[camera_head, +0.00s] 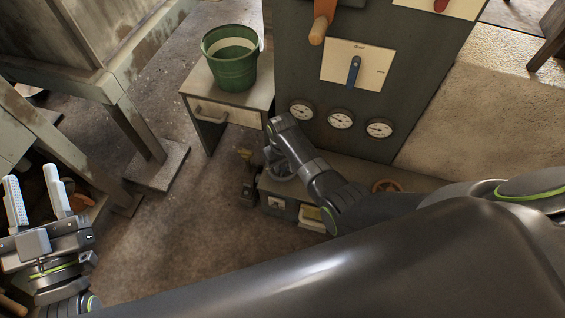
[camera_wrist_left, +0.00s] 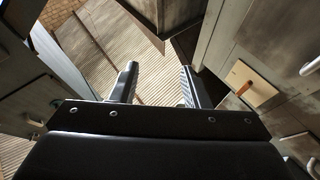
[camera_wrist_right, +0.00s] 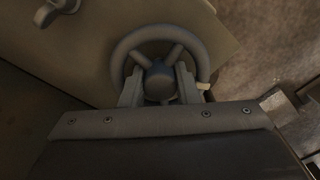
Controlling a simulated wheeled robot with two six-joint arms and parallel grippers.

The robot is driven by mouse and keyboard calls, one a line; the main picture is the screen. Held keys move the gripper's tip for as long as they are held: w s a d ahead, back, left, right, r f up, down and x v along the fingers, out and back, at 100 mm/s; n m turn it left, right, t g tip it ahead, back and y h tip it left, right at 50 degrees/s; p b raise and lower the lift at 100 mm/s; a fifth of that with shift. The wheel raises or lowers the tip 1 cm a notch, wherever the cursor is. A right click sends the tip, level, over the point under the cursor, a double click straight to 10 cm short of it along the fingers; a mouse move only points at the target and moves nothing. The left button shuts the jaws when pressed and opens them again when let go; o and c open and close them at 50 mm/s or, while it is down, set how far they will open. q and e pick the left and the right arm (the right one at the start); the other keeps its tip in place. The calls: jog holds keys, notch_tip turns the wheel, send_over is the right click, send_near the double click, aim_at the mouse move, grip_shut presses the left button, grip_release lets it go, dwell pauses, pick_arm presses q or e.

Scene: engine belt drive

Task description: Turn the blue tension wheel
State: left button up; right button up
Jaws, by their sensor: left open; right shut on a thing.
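The tension wheel (camera_wrist_right: 198,50) is a spoked handwheel that looks dull blue-grey in the right wrist view. It sits on a flat panel. My right gripper (camera_wrist_right: 159,78) has one finger on each side of the wheel's hub, inside the rim, and is shut on it. In the head view my right arm reaches down to the low cabinet, and the wheel (camera_head: 282,170) shows only partly beneath the wrist. My left gripper (camera_head: 34,178) is open and empty at the far left, away from the wheel; its parted fingers also show in the left wrist view.
The low cabinet also carries an orange-brown wheel (camera_head: 387,186). Behind stands a dark panel with several gauges (camera_head: 340,119), a blue lever (camera_head: 354,70) and an orange handle (camera_head: 321,22). A green bucket (camera_head: 232,68) stands on a small table (camera_head: 200,84).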

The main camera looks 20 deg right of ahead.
jog(key=shift+r+m+p, duration=0.1)
jog(key=shift+m+p, duration=0.6)
jog(key=shift+m, duration=0.2)
pick_arm(q)
notch_tip(320, 180, down, 17)
jog(key=s+n+g+p, duration=0.1)
jog(key=s+g, duration=0.2)
jog(key=g, duration=0.8)
jog(key=shift+n+h, duration=0.4)
pick_arm(e)
jog(key=shift+m, duration=1)
pick_arm(q)
jog(key=shift+d, duration=0.1)
pick_arm(e)
jog(key=o, duration=0.7)
pick_arm(q)
jog(key=shift+w, duration=0.1)
